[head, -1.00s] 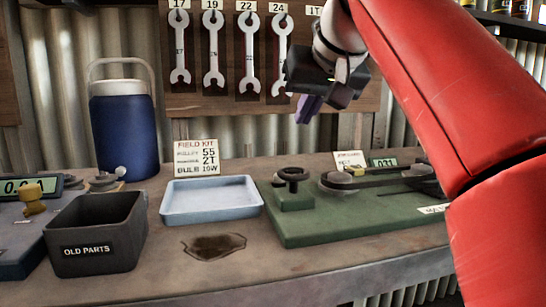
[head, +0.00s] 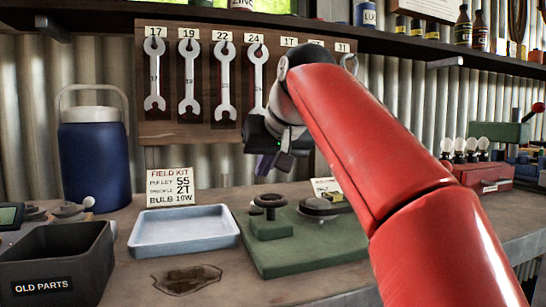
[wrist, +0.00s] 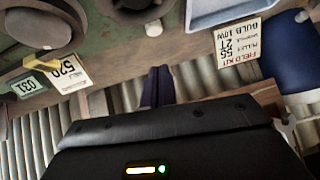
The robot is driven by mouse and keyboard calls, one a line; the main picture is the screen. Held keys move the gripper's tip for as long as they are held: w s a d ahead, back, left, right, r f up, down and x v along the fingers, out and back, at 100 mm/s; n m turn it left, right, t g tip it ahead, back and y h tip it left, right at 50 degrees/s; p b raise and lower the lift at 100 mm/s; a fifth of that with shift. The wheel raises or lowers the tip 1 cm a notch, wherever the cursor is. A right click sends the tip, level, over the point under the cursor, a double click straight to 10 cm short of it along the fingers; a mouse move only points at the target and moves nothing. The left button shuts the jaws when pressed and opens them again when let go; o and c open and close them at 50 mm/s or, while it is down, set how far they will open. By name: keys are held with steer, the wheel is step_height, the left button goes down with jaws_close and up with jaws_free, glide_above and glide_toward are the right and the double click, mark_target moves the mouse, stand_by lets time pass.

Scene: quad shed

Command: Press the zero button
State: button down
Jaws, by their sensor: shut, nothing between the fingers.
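I cannot make out a button marked zero in any current view. The wrist view shows another display reading about 031 (wrist: 27,86) and a yellow part (wrist: 42,62) beside a card reading 520 (wrist: 66,74). My gripper (head: 266,164) hangs in the air above the back of the bench, in front of the wrench board. Its dark fingers are together and empty in the wrist view (wrist: 157,84). It touches nothing visible.
A green board (head: 300,252) with pulleys lies below my gripper. A pale blue tray (head: 183,250), an OLD PARTS bin (head: 42,287), a blue cooler (head: 93,165) and a FIELD KIT card (head: 170,188) stand to the left. Red equipment (head: 485,176) with bulbs stands right.

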steer(key=f, duration=0.1)
steer(key=f+b, duration=0.1)
steer(key=f, duration=0.1)
steer(key=f+b, duration=0.1)
steer(key=shift+w+a+f, duration=0.35)
steer(key=shift+f, duration=0.15)
steer(key=shift+f+b, duration=0.65)
steer(key=shift+f, duration=0.5)
steer(key=r+p, duration=0.1)
steer(key=r, duration=0.1)
steer(key=r+p, duration=0.4)
steer(key=shift+s+d+r, duration=0.1)
steer(key=shift+s+d, duration=0.2)
steer(key=p+v, duration=0.1)
steer(key=v, duration=0.8)
steer(key=shift+s+d, duration=0.1)
